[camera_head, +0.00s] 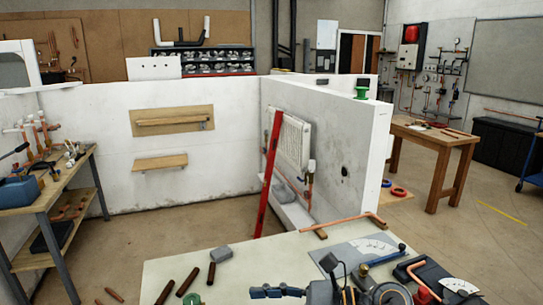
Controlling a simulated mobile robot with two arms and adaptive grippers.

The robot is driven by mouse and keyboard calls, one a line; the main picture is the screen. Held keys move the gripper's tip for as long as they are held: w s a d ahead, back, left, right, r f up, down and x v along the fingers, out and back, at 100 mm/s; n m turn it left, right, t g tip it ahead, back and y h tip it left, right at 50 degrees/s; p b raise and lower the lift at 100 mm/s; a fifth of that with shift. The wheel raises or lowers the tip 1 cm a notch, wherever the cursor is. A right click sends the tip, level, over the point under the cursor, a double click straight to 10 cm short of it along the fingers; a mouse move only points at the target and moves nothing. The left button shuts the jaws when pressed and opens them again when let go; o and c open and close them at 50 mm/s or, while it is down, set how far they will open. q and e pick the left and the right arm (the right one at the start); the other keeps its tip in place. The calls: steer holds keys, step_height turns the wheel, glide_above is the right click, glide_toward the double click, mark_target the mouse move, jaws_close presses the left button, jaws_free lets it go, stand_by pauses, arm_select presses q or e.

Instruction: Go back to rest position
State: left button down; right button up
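Neither of my grippers can be made out in the head view, so whether they are open or shut does not show. The pale workbench (225,257) in front of me fills the lower middle and right of the picture. A copper pipe (345,222) lies along its far edge. Several dark brown rods (188,281) and a grey block (221,254) lie on its left part. Blue and dark metal tools (277,291) crowd its near edge, partly cut off by the picture's bottom.
White partition walls (85,150) form a bay behind the bench, with a radiator (291,142) and a leaning red level (268,172). A wooden shelf bench (24,211) stands left, a wooden table (435,138) at the back right. Floor between them is mostly clear.

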step_height(320, 180, up, 6)
steer(key=m+t+y, duration=0.4)
steer(key=m+t, duration=0.1)
steer(key=m, duration=0.2)
steer(key=w+d+r+m+t+h, duration=0.1)
steer(key=w+d+m+t+h, duration=0.2)
steer(key=m+t, duration=0.45)
steer(key=w+d+r+m+t+h, duration=0.1)
steer(key=d+m+t+h, duration=0.4)
steer(key=m, duration=0.5)
steer(key=s+d+f+m+g+h, duration=0.1)
steer(key=d+f+m+g+h, duration=0.2)
steer(key=d+f+m+h, duration=1.3)
steer(key=s+a+f+m+g+y, duration=0.1)
steer(key=s+f+m+g+y, duration=0.1)
steer(key=s+f+m+g, duration=0.75)
steer(key=s+a+f+m+g+y, duration=0.1)
steer(key=s+f+m+g+y, duration=0.15)
steer(key=s+f, duration=0.8)
steer(key=s+f+n+g+b, duration=0.1)
steer(key=s+f, duration=0.2)
steer(key=f, duration=1)
steer(key=s+f+g, duration=0.1)
steer(key=s+f, duration=0.2)
steer(key=f, duration=0.9)
steer(key=s+d+f+g, duration=0.1)
steer(key=s+d+f, duration=0.2)
steer(key=s+f, duration=1.3)
steer(key=shift+b, duration=0.35)
